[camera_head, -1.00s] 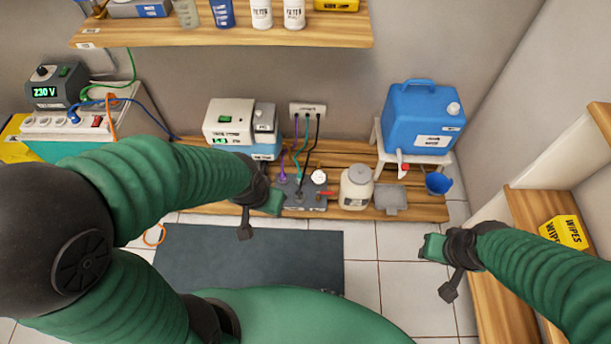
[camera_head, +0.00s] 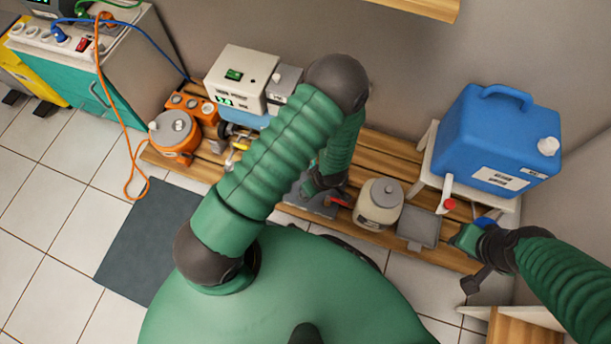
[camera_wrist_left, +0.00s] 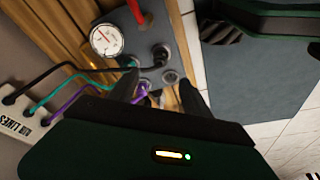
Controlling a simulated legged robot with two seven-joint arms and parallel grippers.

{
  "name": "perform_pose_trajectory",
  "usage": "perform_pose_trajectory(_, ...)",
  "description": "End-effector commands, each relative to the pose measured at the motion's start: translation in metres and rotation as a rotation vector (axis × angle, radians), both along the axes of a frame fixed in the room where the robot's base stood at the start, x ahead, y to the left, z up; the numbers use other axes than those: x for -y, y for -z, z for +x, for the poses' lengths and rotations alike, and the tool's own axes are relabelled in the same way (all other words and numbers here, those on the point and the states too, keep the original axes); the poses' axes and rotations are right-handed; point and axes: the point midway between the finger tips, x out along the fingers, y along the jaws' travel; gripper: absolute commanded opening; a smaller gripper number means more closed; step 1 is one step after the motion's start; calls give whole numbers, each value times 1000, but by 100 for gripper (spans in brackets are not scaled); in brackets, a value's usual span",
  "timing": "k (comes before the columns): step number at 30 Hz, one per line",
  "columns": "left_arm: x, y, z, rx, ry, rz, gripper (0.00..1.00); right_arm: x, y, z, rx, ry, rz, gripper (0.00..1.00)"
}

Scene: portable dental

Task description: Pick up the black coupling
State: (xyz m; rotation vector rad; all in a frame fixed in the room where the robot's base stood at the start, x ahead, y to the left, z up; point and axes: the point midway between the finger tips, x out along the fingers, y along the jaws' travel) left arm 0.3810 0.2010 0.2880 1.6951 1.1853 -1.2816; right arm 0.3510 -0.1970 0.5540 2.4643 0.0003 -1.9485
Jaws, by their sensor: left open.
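The black coupling (camera_wrist_left: 160,55) sits in a port on the grey valve block, with its black hose running left in the left wrist view. Beside it on the block are a green coupling (camera_wrist_left: 138,88) and a purple coupling (camera_wrist_left: 145,90). The block (camera_wrist_left: 115,20) carries a round gauge and a red lever. My left gripper (camera_wrist_left: 158,95) is open just short of the couplings, its dark fingertips below the black one in the picture. In the head view my left gripper (camera_head: 316,184) is over the block, and my arm hides the couplings. My right gripper (camera_head: 466,236) is near the blue tank's stand.
A white air-lines box (camera_wrist_left: 20,118) feeds the hoses. A cream jar (camera_head: 380,205) and a grey pedal (camera_head: 418,227) stand right of the block. The blue tank (camera_head: 490,130) is further right. An orange machine (camera_head: 174,135) stands left on the wooden pallet.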

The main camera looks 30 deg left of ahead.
Motion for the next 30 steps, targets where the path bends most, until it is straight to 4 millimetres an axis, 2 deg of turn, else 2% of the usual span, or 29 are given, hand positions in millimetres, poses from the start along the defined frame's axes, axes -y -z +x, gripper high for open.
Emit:
perform_pose_trajectory(1,-4,23,1,-2,-2,0,57,0,18,0,0,0,0,36)
perform_pose_trajectory(3,-8,41,3,-2,-1,-1,57,0,31,0,-1,0,0,36)
perform_pose_trajectory(9,-20,84,7,-2,1,-2,57,0,58,0,-1,0,0,36)
perform_pose_trajectory(15,-25,97,9,-1,3,-3,57,0,67,0,0,0,0,36)
perform_pose_trajectory(21,-36,130,12,-1,1,-3,57,0,103,0,0,0,0,36)
perform_pose_trajectory(24,-40,142,13,-2,3,-3,57,0,113,0,-1,0,0,36)
perform_pose_trajectory(30,-41,139,14,-1,5,-3,57,0,108,0,0,0,0,36)
